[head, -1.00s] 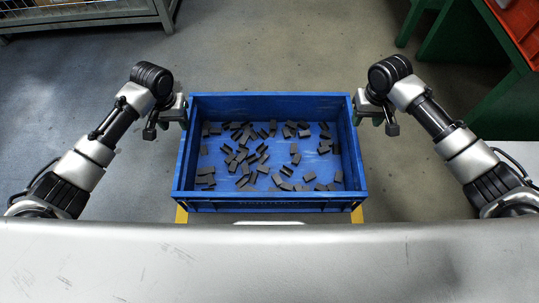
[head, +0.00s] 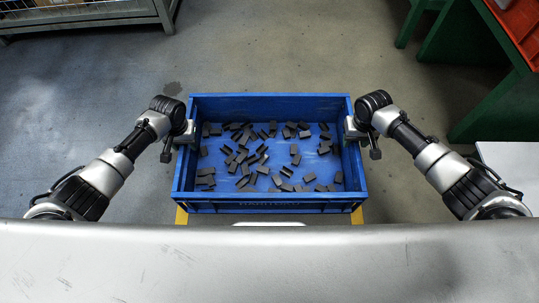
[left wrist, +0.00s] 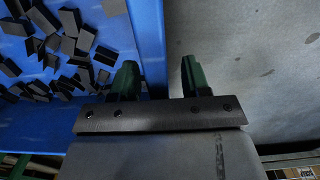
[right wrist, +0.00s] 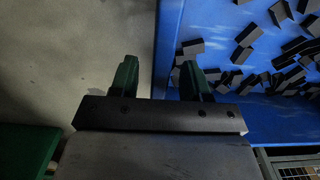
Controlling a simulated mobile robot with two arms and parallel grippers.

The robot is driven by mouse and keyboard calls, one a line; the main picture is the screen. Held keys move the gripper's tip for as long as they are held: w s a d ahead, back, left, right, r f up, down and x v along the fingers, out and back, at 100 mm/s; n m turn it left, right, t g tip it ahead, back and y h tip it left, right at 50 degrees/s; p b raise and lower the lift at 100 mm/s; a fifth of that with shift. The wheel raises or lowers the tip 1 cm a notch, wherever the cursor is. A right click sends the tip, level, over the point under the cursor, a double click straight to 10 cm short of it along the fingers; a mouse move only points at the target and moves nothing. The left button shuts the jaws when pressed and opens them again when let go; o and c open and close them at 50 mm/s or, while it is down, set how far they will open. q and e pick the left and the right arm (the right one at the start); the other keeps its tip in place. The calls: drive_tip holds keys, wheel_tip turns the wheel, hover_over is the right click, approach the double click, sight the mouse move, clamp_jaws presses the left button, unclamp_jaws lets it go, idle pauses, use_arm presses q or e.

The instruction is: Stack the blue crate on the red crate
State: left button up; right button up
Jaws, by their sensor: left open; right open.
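The blue crate (head: 272,206) stands in front of me in the head view, holding many small dark grey stamped parts. My left gripper (head: 188,134) is at its left wall. In the left wrist view its open fingers (left wrist: 158,78) stand on either side of that wall (left wrist: 150,40). My right gripper (head: 351,129) is at the right wall. In the right wrist view its open fingers (right wrist: 158,78) straddle that wall (right wrist: 168,40). Contact with the walls cannot be told. A red container (head: 519,22), probably the red crate, is cut off at the top right.
The red container is by a green bench or frame (head: 470,40) at the right. Yellow pieces (head: 181,216) show under the blue crate's near corners. A grey metal rack (head: 85,16) stands at the back left. The floor behind the crate is clear.

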use_arm(q)
drive_tip(key=shift+c, duration=0.3)
use_arm(e)
drive_tip(key=shift+c, duration=0.3)
use_arm(q)
clamp_jaws()
use_arm(e)
clamp_jaws()
idle(0.4)
use_arm(q)
drive_tip(key=shift+w+r, duration=0.1)
drive_tip(key=shift+r, duration=0.1)
use_arm(e)
drive_tip(key=shift+w+r, duration=0.1)
drive_tip(key=shift+r, duration=0.1)
